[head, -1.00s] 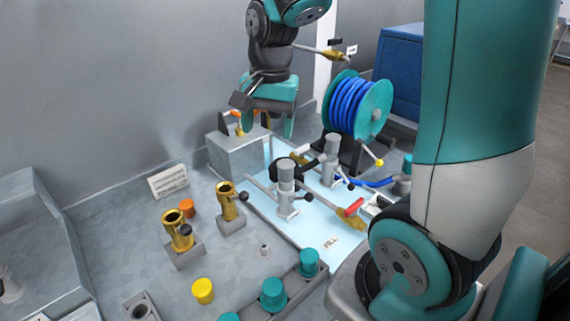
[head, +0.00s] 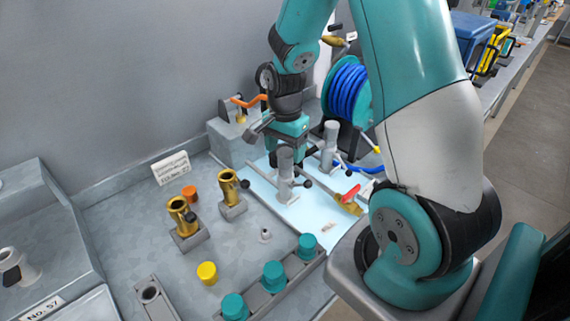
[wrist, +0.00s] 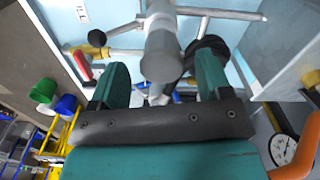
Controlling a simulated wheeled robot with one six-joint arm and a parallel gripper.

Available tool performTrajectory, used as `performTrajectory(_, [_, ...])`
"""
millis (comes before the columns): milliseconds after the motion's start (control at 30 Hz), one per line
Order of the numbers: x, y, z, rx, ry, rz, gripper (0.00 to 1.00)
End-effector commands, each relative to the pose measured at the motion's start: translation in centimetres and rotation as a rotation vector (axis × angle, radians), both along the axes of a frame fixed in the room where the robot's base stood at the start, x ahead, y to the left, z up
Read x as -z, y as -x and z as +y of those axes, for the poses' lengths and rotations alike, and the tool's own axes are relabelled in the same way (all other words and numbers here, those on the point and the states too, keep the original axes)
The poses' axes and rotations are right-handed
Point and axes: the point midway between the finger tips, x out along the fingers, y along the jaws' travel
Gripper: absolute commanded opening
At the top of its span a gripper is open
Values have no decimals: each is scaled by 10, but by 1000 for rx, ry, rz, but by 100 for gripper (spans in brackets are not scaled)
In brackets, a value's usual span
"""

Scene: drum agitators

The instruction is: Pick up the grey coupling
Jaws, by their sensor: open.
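Two upright grey fittings with side levers stand on the pale blue mat (head: 312,212) in the head view. The nearer grey coupling (head: 285,172) has a dark ball-ended lever; a similar grey fitting (head: 329,142) stands behind and to the right. I cannot tell for sure which the task means. My gripper (head: 287,142) points down just behind the nearer one, its fingertips partly hidden. In the wrist view my gripper (wrist: 161,78) is open, and a grey cylinder (wrist: 162,48) with a ball lever appears between and beyond its teal fingers. Contact cannot be told.
A brass valve with a red handle (head: 349,198) lies on the mat's right. A blue hose reel (head: 345,88) stands behind. Brass couplings (head: 182,217) on grey blocks, teal caps (head: 273,275) and a yellow cap (head: 207,272) occupy the front left. A gauge (wrist: 283,150) is close at right in the wrist view.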

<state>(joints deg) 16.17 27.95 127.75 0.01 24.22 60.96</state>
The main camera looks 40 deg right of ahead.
Motion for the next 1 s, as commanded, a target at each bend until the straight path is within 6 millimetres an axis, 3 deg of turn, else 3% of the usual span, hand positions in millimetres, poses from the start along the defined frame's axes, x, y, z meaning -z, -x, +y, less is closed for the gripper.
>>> performTrajectory(300, [40,-1,-2,0,-2,6,71])
performTrajectory(633, [48,-2,-2,0,-1,1,71])
performTrajectory(900, [47,-2,-2,0,-1,1,9])
performTrajectory(1000, [47,-2,-2,0,0,0,9])
